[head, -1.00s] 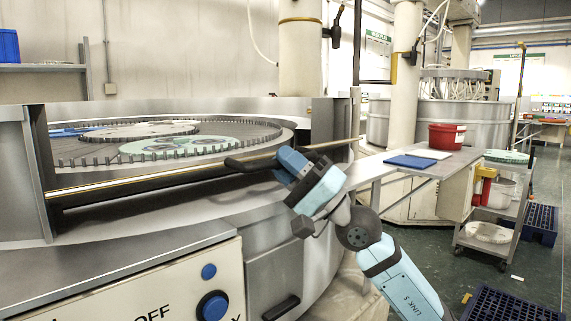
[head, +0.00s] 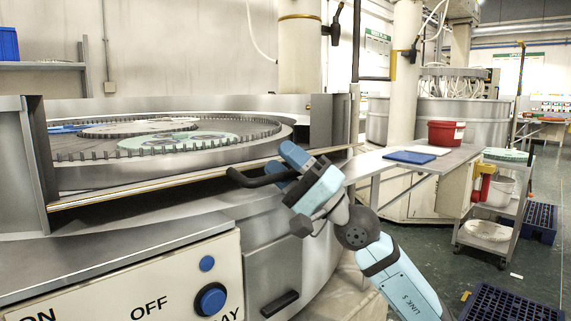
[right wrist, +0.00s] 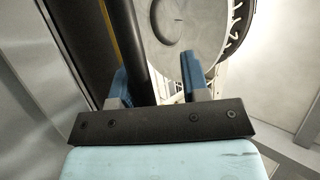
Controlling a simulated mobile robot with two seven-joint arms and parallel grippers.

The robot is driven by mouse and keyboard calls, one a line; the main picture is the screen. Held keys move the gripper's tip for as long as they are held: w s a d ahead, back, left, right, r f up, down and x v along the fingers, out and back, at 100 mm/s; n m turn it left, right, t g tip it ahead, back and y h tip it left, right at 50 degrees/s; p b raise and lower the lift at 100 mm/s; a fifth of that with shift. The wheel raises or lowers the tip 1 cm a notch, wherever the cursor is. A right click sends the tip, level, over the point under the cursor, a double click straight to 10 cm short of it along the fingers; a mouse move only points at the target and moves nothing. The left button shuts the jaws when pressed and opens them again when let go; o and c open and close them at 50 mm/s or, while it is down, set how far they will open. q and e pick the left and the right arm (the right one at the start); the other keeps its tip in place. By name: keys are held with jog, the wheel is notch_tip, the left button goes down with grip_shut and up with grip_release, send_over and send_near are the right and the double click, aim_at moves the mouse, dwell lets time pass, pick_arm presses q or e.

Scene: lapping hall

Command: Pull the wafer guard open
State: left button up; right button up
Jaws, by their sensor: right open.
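The wafer guard (head: 130,187) is a long, low dark panel with a pale gold strip along the front of the round lapping machine in the head view. Its black bar handle (head: 255,179) sticks out near the right end. My right gripper (head: 284,166) is at the handle's right end with its blue fingers spread. In the right wrist view a black bar, the handle (right wrist: 128,45), lies between the open fingers (right wrist: 155,72), nearer the left one. A gap shows on the right finger's side. My left gripper is not in view.
The toothed lapping plate (head: 100,150) lies behind the guard. A control panel with a blue button (head: 211,299) is at the front. A side table (head: 450,160) to the right carries a red tub (head: 446,133) and a blue flat item (head: 409,157).

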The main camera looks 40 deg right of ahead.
jog(key=shift+f, duration=0.1)
jog(key=shift+s+d+f, duration=0.15)
jog(key=shift+f, duration=0.1)
jog(key=b+v, duration=0.3)
jog(key=v, duration=0.3)
jog(key=shift+s+d+f, duration=0.15)
jog(key=shift+f, duration=0.2)
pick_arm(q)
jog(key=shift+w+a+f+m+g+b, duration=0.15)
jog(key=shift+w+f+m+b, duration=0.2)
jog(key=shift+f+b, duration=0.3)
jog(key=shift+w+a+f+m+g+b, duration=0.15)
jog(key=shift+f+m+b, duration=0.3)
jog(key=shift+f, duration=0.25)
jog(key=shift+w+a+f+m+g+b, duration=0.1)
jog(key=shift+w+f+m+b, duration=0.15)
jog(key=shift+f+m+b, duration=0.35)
pick_arm(e)
jog(key=v, duration=0.6)
jog(key=shift+s, duration=0.25)
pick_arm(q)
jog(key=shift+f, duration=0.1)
pick_arm(e)
jog(key=shift+d+r, duration=0.15)
